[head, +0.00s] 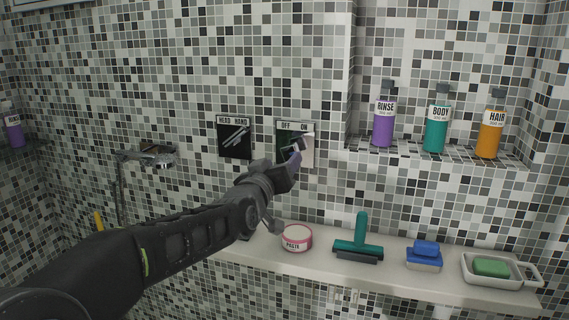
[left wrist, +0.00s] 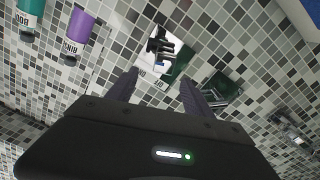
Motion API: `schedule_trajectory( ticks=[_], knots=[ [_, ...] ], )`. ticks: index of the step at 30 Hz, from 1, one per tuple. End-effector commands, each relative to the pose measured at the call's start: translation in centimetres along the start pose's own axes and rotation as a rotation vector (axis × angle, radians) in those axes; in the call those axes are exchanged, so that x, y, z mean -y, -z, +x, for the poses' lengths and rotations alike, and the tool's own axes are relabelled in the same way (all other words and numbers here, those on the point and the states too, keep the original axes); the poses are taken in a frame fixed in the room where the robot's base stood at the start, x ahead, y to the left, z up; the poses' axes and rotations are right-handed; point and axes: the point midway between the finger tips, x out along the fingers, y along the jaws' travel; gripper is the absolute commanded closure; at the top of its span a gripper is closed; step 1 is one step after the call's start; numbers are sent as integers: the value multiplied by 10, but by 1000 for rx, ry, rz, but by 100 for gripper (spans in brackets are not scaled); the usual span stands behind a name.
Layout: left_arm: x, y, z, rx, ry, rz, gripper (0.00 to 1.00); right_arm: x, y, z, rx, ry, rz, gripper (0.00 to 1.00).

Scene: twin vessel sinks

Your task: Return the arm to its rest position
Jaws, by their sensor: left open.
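My left arm comes in from the left in the head view. My left gripper (head: 296,152) is in front of the OFF/ON panel (head: 308,157) on the tiled wall and partly covers it. In the left wrist view the two fingers of my left gripper (left wrist: 158,88) are apart with nothing held between them. The OFF/ON panel (left wrist: 176,66) lies beyond the fingertips there, with a dark lever (left wrist: 163,44) on it. I cannot tell whether a finger touches the panel. My right gripper does not show.
The HEAD/HAND panel (head: 235,138) is left of the OFF/ON panel. RINSE (head: 383,122), BODY (head: 436,125) and HAIR (head: 491,130) bottles stand on the shelf.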

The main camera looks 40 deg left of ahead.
Motion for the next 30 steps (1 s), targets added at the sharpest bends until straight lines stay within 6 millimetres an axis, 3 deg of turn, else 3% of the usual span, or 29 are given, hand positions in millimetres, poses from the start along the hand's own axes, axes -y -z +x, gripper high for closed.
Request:
schedule_trajectory(
  ticks=[6,30],
  knots=[
    [-1,-1,-16,0,0,-1,40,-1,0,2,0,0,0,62],
    [0,0,-15,0,0,0,40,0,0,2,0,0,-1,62]
  ],
)
